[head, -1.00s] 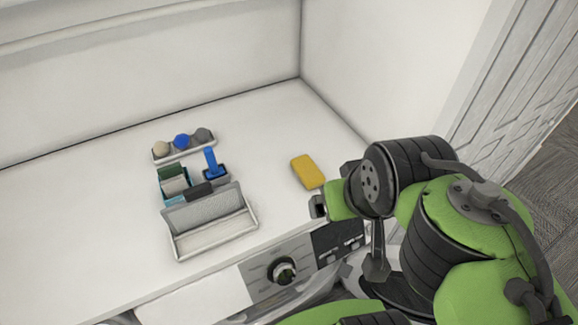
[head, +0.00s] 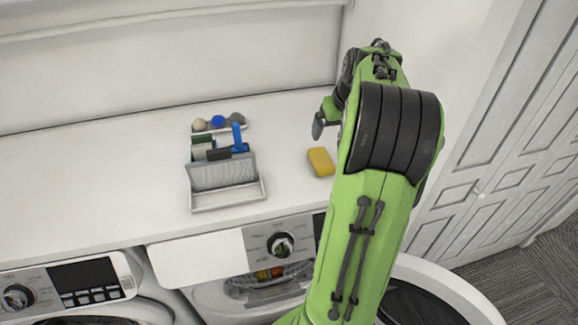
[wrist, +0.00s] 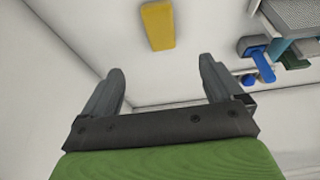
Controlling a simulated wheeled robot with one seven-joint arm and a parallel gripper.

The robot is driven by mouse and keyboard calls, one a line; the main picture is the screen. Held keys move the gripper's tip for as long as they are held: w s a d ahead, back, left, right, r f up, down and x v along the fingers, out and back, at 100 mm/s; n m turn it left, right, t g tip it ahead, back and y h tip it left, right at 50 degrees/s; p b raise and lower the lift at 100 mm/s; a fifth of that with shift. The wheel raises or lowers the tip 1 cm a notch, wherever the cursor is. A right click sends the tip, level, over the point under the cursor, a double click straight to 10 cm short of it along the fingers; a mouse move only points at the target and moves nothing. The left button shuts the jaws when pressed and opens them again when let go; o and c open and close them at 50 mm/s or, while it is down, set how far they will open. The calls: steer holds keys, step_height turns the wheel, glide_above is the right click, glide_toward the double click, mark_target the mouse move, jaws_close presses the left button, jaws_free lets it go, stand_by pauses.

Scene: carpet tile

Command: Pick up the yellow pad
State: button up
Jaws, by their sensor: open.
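The yellow pad (head: 321,161) lies flat on the white countertop, right of the grey-white caddy, with my arm close on its right. It also shows at the top of the wrist view (wrist: 157,26), beyond my fingertips and apart from them. My gripper (wrist: 160,78) is open and empty, its two grey fingers wide apart. In the head view my gripper (head: 318,124) is above the counter, behind the pad in the picture; part of it is hidden by my arm.
A caddy (head: 228,195) with a blue-handled brush (head: 238,138) and sponges stands left of the pad. Behind it a small tray holds several balls (head: 218,121). A wall rises at the counter's right. Machines with an open round door (head: 450,290) are below. The counter's left is clear.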

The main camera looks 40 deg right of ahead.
mark_target(321, 158)
steer(key=x, duration=1.6)
steer(key=shift+w+d+f+b, duration=0.1)
steer(key=shift+w+b, duration=0.1)
steer(key=shift+b, duration=0.1)
steer(key=shift+s, duration=0.1)
steer(key=shift+c, duration=0.2)
steer(key=c, duration=1.2)
step_height(321, 158, up, 10)
steer(key=shift+r+p, duration=0.1)
steer(key=shift+p, duration=0.35)
